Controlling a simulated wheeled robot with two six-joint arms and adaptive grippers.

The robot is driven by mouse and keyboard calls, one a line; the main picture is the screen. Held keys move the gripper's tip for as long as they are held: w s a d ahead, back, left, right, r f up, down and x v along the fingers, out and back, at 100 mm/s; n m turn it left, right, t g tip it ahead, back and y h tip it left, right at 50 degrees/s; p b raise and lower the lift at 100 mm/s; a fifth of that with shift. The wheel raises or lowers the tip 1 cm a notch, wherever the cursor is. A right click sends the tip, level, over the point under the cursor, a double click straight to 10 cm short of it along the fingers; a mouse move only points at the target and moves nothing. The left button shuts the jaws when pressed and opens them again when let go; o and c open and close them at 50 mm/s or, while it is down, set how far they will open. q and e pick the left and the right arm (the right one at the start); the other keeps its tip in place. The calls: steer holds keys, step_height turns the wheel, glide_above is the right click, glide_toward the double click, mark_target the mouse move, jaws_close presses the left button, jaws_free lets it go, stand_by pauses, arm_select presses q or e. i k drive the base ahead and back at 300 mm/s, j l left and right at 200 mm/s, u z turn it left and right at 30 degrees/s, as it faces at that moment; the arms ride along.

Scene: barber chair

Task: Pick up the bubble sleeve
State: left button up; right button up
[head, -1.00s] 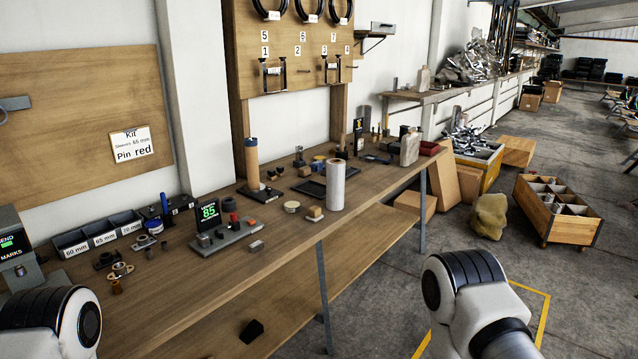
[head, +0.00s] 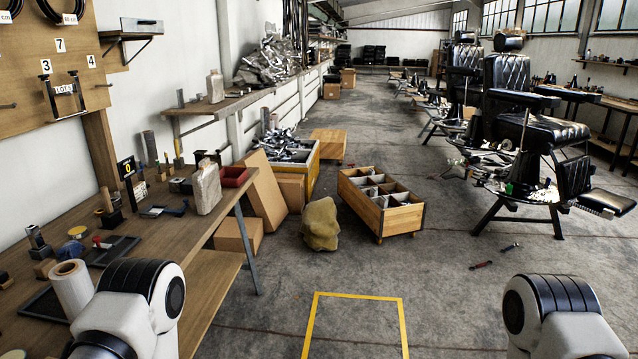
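I cannot make out with certainty which thing is the bubble sleeve. A pale white roll (head: 72,288) with an open core stands tilted in the picture on the workbench at the lower left, partly hidden by my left arm. A pale, wrapped bottle-like object (head: 206,187) stands near the bench's far right end. Only the upper links of my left arm and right arm show along the bottom edge. Neither gripper is in view.
The wooden workbench (head: 167,240) runs along the left, with a dark tray and a red box (head: 233,177) on it. A wheeled crate (head: 381,203), a tan lump (head: 321,224) and cardboard boxes stand beyond. Barber chairs (head: 530,130) are at right. Open floor lies ahead, with yellow tape lines (head: 358,296).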

mark_target(205, 181)
steer(key=i+l+u, duration=0.1)
steer(key=i+u, duration=0.2)
steer(key=i, duration=0.15)
steer(key=i+l+u, duration=0.15)
steer(key=i+u, duration=0.2)
steer(key=i+l+u, duration=0.3)
steer(key=i, duration=0.2)
